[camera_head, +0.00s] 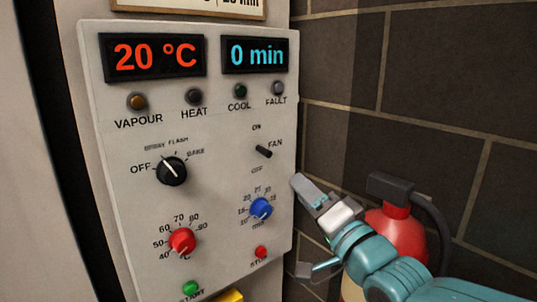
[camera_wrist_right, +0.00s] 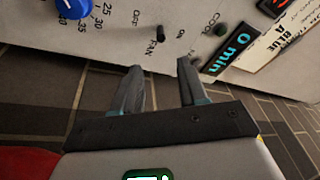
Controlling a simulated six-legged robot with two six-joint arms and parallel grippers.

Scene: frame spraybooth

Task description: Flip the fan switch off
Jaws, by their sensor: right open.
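The fan switch (camera_head: 263,152) is a small black toggle lever on the light grey control panel (camera_head: 215,190), with ON above it, FAN beside it and OFF below. Its exact tilt is hard to tell. It also shows in the right wrist view (camera_wrist_right: 160,33), ahead of the fingers. My right gripper (camera_head: 308,190) is by the panel's right edge, below and right of the switch. In the wrist view the right gripper (camera_wrist_right: 160,70) is open and empty, its two fingers apart and short of the switch. My left gripper is not in view.
A blue knob (camera_head: 261,209) and a red stop button (camera_head: 261,252) sit below the switch. A black knob (camera_head: 172,170) and a red knob (camera_head: 182,241) are further left. A red extinguisher-like object (camera_head: 394,232) stands behind my right arm by the brick wall (camera_head: 440,90).

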